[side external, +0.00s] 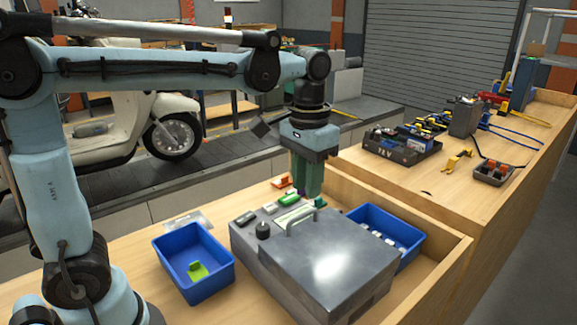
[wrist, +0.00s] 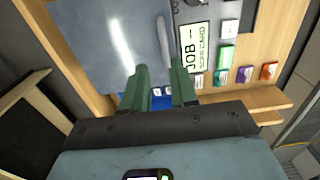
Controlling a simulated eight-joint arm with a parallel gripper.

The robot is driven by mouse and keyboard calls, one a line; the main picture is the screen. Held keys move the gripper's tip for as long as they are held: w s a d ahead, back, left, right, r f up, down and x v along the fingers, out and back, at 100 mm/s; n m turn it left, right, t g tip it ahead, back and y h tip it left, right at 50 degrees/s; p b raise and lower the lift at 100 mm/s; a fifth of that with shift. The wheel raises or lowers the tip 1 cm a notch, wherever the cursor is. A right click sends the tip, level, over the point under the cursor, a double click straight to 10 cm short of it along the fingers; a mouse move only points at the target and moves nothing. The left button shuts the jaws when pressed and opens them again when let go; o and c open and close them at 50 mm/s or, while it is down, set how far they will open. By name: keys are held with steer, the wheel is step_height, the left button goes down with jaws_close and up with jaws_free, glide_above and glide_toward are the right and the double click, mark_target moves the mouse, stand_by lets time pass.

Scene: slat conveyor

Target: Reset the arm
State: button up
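My gripper (side external: 307,190) points down with its green fingers above the back edge of the grey machine (side external: 310,262). In the wrist view both fingers of my gripper (wrist: 158,72) stand apart with a gap between them, and nothing is held. My arm is extended to the right over the bench.
A blue bin (side external: 165,256) holding a green block (side external: 197,268) stands left of the machine. Another blue bin (side external: 408,232) with small pale items stands right. A wooden bench (side external: 450,242) has a raised edge. A second bench holds a dark tray (side external: 400,150) of parts.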

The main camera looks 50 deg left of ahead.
steer(key=shift+s+a+f+t, duration=0.15)
steer(key=shift+s+a+t, duration=0.15)
steer(key=shift+s, duration=0.15)
steer(key=s+a+f+t, duration=0.1)
steer(key=s+t, duration=0.1)
steer(key=s+a+f+t, duration=0.1)
steer(key=s+f+t, duration=0.2)
steer(key=s, duration=0.1)
steer(key=shift+s+a+f+t, duration=0.1)
steer(key=shift+a+f+t, duration=0.3)
steer(key=shift+s+a+f+t, duration=0.15)
steer(key=shift+s+f+t, duration=0.1)
steer(key=shift+f+t, duration=0.15)
